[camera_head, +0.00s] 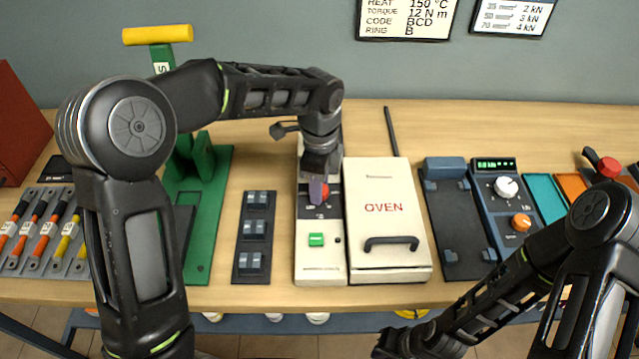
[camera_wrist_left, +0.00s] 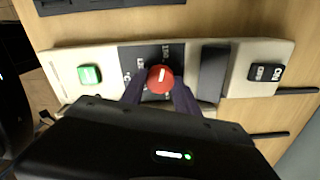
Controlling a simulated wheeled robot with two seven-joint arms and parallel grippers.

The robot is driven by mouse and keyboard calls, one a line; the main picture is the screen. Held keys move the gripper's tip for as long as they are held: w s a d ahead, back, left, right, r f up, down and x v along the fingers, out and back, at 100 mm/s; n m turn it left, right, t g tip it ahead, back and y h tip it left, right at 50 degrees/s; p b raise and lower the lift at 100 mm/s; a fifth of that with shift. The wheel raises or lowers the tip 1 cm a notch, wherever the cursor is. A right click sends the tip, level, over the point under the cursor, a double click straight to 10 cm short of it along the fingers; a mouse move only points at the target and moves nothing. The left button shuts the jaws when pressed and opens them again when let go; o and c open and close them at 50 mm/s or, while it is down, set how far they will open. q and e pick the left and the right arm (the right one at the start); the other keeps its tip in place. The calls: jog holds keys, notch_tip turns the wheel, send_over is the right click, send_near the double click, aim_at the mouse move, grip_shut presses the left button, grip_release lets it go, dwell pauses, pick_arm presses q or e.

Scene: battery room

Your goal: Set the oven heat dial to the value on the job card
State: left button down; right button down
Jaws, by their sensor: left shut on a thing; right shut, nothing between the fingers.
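The oven (camera_head: 385,225) is a cream box with a black handle and red "OVEN" lettering. Its cream control panel (camera_head: 320,264) stands at its left. The red heat dial (camera_wrist_left: 160,79) has a white pointer mark and sits on a dark scale plate; some scale numbers are hidden or too blurred to read. My left gripper (camera_head: 319,190) reaches down from above, its fingers on either side of the dial and shut on it. The job card (camera_head: 407,18) on the wall reads "HEAT 150 °C". My right gripper (camera_head: 388,346) is low at the bottom, in front of the bench, shut and empty.
A green button (camera_head: 316,239) is on the panel below the dial. A green press (camera_head: 205,260) with a yellow handle stands left. A dark fixture (camera_head: 455,265) and a blue unit with knobs (camera_head: 505,205) stand right. My left arm spans the press.

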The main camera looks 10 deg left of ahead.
pick_arm(q)
jog(key=c, duration=0.9)
grip_release()
notch_tip(320, 180, up, 8)
jog(key=shift+f+b, duration=0.1)
jog(key=shift+b, duration=0.35)
